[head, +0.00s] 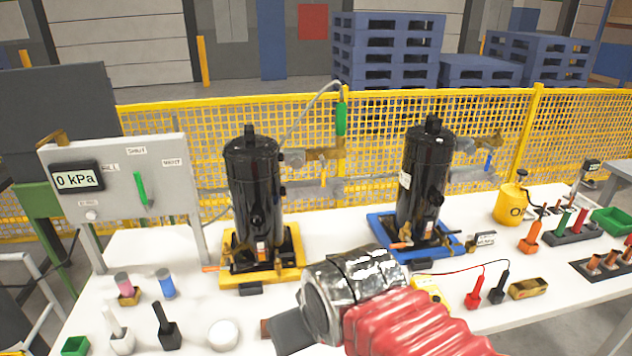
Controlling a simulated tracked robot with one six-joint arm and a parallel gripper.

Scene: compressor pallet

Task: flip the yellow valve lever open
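A small yellow lever (324,183) appears to stand upright on the grey pipework behind and right of the left black compressor (253,190). It is small and partly lost against the yellow mesh fence, so its exact position is hard to tell. My gripper (290,331) is low in the front centre, a dark grey end beyond a shiny metal wrist and red bellows. It is well in front of the lever and apart from it. Its fingertips cannot be made out, and nothing held is visible.
A grey panel (115,165) with a 0 kPa display (78,179) and green lever (142,190) stands left. A second black compressor (425,180) sits on a blue base, with a blue lever (488,162) behind it. A green-handled hose (341,118) hangs above the pipework. Tools crowd the right.

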